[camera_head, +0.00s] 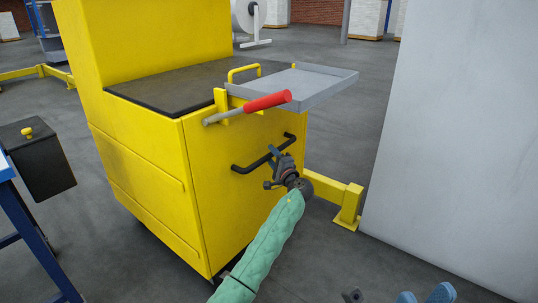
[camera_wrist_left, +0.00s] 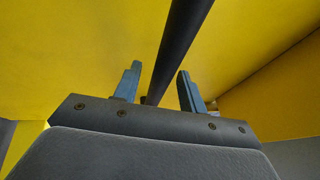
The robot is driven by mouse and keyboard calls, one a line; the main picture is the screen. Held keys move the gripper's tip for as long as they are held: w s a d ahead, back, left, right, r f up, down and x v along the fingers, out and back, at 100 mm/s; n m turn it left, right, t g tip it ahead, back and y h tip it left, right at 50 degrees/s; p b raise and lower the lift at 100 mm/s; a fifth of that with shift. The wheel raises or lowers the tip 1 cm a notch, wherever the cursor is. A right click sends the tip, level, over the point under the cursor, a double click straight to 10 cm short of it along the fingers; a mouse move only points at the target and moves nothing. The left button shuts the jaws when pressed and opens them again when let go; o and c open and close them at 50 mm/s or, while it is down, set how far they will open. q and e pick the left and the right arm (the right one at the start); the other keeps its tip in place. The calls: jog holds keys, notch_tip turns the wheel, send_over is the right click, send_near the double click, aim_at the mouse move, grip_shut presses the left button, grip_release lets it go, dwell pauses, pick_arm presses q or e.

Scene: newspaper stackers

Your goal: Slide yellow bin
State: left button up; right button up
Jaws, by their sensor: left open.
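The yellow bin (camera_head: 240,190) is a tall boxy cabinet at the centre left of the head view. A black bar handle (camera_head: 248,168) is fixed across its front face. My left gripper (camera_head: 274,158), on a green-sleeved arm, is at the right part of this handle. In the left wrist view the dark bar (camera_wrist_left: 180,45) runs between the two blue fingertips (camera_wrist_left: 156,80), which stand apart on either side of it. Whether they touch it is unclear. Two blue tips, apparently of my right gripper (camera_head: 424,295), show at the bottom edge, mostly cut off.
A grey tray (camera_head: 310,88) and a red-gripped lever (camera_head: 267,102) stick out above the handle. A pale grey panel (camera_head: 460,140) stands at right. A low yellow rail (camera_head: 335,192) lies behind. A black box (camera_head: 38,160) and blue frame (camera_head: 35,240) are at left.

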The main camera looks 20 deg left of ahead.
pick_arm(q)
jog(key=shift+x, duration=1.2)
grip_shut()
